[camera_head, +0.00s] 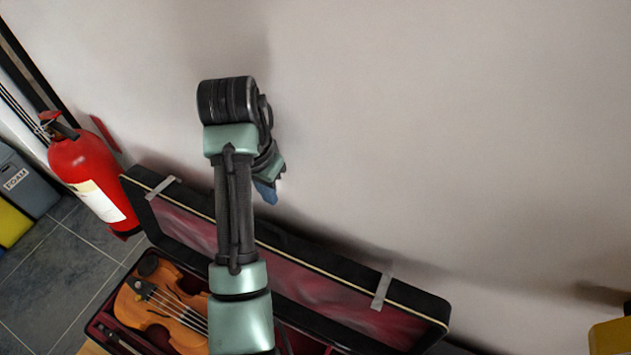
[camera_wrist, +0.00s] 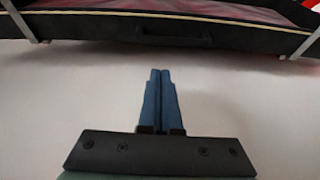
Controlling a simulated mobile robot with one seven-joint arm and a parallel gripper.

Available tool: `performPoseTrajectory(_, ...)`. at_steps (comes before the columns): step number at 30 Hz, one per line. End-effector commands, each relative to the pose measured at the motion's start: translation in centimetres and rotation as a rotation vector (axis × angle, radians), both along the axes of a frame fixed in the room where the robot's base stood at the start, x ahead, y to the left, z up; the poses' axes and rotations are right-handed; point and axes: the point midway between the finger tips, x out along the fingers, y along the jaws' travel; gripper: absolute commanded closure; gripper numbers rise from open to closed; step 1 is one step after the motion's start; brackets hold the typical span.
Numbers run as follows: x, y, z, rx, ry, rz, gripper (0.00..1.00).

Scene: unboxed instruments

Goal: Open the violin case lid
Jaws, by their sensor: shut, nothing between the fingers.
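The violin case (camera_head: 285,262) stands with its lid raised, showing a dark red lining and two metal latches on the lid's edge. A violin (camera_head: 160,305) lies inside, partly hidden behind my arm. My gripper (camera_head: 270,192) is above and behind the lid's upper edge, near the wall. In the wrist view my gripper (camera_wrist: 160,75) has its blue fingers together with nothing between them. The lid (camera_wrist: 220,30) spans the top of that view, with a dark handle and a latch at each side. A gap shows between the fingertips and the lid.
A pale wall (camera_head: 430,120) rises close behind the case. A yellow object (camera_head: 610,336) is at the lower right. Grey floor tiles show at left.

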Motion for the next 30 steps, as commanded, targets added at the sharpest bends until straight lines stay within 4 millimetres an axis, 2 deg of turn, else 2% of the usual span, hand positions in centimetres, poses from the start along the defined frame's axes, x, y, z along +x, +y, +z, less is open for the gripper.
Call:
performPoseTrajectory(4, -0.2, 0.3, -1.0, -0.021, 0.001, 0.034, 1.00)
performPoseTrajectory(10, 0.1, 0.1, -3.4, -0.020, 0.006, 0.030, 1.00)
performPoseTrajectory(15, 0.6, -0.1, -6.5, -0.018, 0.006, 0.030, 1.00)
performPoseTrajectory(21, 1.1, -0.2, -9.0, -0.017, 0.003, 0.030, 1.00)
performPoseTrajectory(30, 1.2, -0.3, -9.9, -0.016, 0.000, 0.029, 1.00)
